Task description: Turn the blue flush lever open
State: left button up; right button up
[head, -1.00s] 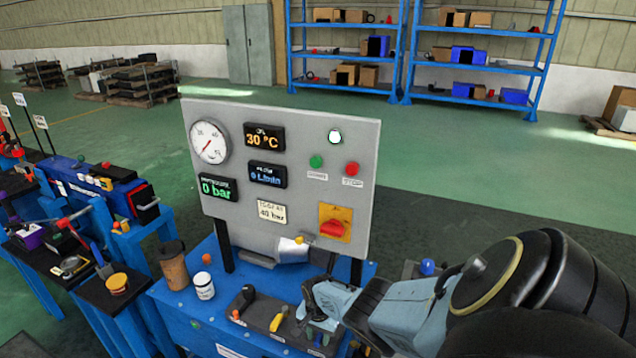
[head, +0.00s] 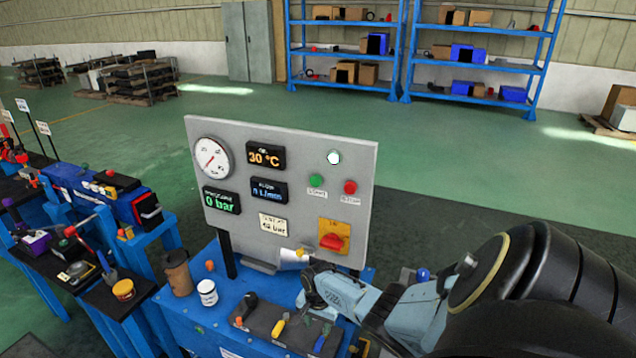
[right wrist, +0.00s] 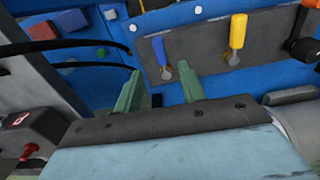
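The blue flush lever (head: 320,343) is a small blue handle on the dark valve plate at the front of the blue bench, partly near my gripper in the head view. In the right wrist view the blue lever (right wrist: 160,51) stands upright on the plate, just beyond the fingertips. My right gripper (right wrist: 161,90) is open, its two green fingers apart with nothing between them. In the head view the right gripper (head: 317,324) hangs above and behind the blue lever. My left gripper is not in view.
A yellow lever (right wrist: 237,31) stands right of the blue one in the wrist view; an orange-and-black one (right wrist: 303,47) is farther right. A white jar (head: 207,292) and brown cup (head: 177,272) stand left.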

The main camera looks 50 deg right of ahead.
jog(key=shift+r+p, duration=0.65)
jog(key=shift+r, duration=1.5)
